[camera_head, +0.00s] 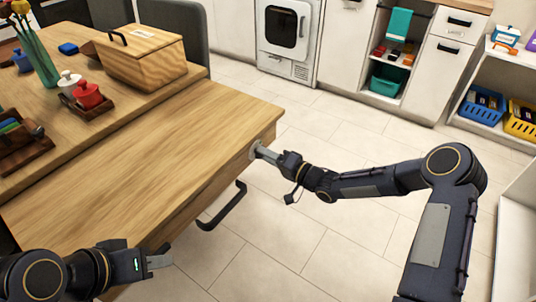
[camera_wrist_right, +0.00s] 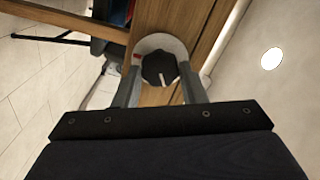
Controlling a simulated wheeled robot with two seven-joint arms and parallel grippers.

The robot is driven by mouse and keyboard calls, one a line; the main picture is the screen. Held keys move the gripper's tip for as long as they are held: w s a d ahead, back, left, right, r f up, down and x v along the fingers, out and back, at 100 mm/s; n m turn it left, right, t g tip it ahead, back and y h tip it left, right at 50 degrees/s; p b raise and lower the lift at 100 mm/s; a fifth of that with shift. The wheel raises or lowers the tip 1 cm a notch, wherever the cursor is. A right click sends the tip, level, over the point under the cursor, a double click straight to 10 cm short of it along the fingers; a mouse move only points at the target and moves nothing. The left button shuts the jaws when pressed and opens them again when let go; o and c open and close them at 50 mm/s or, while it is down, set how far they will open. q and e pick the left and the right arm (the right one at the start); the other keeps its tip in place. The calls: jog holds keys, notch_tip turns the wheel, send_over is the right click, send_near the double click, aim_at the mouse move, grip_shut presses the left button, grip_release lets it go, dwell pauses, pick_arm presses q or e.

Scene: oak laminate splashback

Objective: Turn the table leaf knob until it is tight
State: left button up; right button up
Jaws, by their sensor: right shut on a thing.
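The table leaf knob (camera_wrist_right: 160,68) is dark and ridged, with a white pointer line toward the bottom of the right wrist view. It sits on a pale round plate (camera_wrist_right: 158,40) with a red mark at its left, on the edge of the wooden table leaf (camera_head: 150,170). My right gripper (camera_head: 262,152) reaches that edge from the right; in the wrist view its fingers (camera_wrist_right: 160,85) flank the knob and are shut on it. In the head view the gripper mostly hides the knob. My left gripper (camera_head: 160,262) is near the front edge, away from the knob; its finger gap is unclear.
A dark bar handle (camera_head: 222,207) sticks out below the leaf edge. A wooden box (camera_head: 140,62), a red pot (camera_head: 88,95) and a white pot (camera_head: 69,82) stand on the table further back. The leaf top is clear. Open floor lies right of the table.

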jog(key=shift+m, duration=0.5)
jog(key=o, duration=1)
jog(key=shift+p+v, duration=0.55)
jog(key=shift+v, duration=3.4)
